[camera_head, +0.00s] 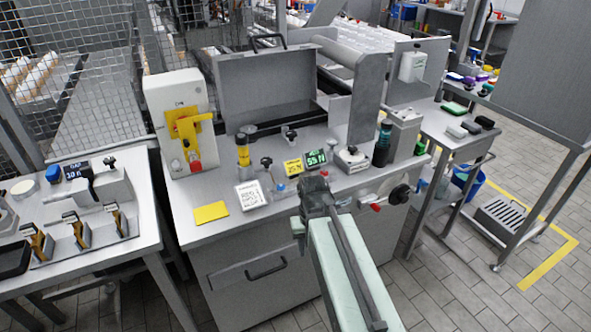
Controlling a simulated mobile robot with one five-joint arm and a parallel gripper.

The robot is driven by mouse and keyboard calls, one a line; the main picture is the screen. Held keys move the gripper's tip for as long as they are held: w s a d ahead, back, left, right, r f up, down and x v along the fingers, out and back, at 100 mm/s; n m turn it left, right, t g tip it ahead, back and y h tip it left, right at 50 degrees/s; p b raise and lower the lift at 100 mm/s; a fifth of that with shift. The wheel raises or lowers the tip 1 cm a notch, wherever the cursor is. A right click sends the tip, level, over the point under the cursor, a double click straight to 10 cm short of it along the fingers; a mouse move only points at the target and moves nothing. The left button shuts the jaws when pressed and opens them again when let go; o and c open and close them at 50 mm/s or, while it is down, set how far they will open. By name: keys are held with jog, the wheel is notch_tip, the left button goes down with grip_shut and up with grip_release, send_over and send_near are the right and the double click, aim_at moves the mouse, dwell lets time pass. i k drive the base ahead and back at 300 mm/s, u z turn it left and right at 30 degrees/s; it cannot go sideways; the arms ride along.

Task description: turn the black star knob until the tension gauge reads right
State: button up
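Several black knobs stand on the middle steel bench. One knob (267,162) is on a thin stem left of the displays, one (290,133) is behind them, and one (352,150) sits on a grey block to the right. I cannot tell which is the star knob. A green-digit gauge display (315,157) seems to read 55 N. A yellow label (293,166) beside it seems to read 25 N. My gripper (319,184) is over the bench's front edge, just in front of the gauge. My arm hides its fingertips, and no grip on a knob shows.
A white printed card (250,195) and a yellow pad (211,212) lie on the bench. A dark bottle (382,145) stands at right.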

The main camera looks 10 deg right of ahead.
aim_at(291, 135)
jog(key=u, duration=0.75)
jog(key=k, duration=1)
jog(key=z, duration=0.65)
jog(key=i, duration=1)
